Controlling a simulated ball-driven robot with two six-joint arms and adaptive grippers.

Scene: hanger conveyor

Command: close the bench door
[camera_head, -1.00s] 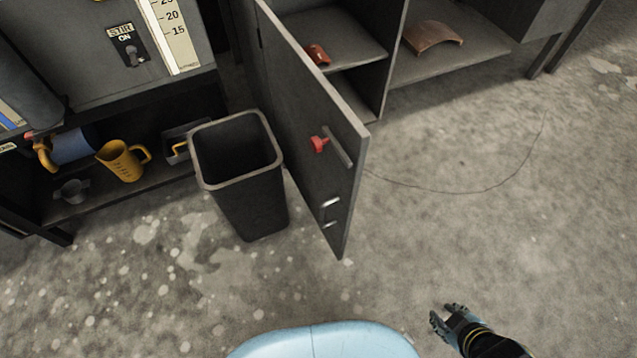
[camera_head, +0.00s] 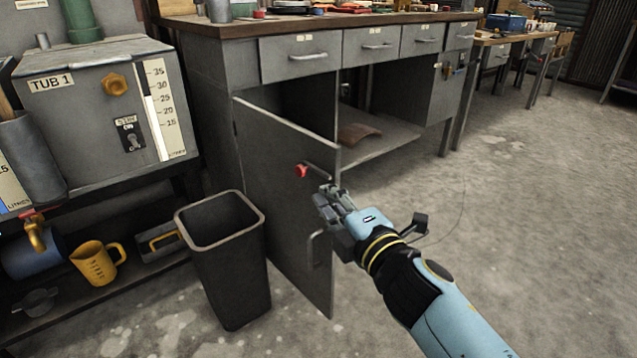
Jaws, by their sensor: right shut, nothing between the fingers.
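The grey bench door (camera_head: 275,200) stands wide open, swung out from the cabinet under the workbench (camera_head: 225,70). It carries a red knob (camera_head: 302,171) and a metal handle (camera_head: 316,248). My right gripper (camera_head: 328,199) is shut and empty. In the picture it overlaps the door's outer edge, near the knob and handle; I cannot tell whether it touches the door. It hides part of that edge. The open compartment behind the door looks dark, and a curved brown piece (camera_head: 358,133) lies on the shelf to its right. My left gripper is out of view.
A dark waste bin (camera_head: 228,268) stands on the floor just left of the door. Left of it is a low shelf with a yellow jug (camera_head: 94,262) below the tub unit (camera_head: 95,105). The concrete floor right of the door is clear.

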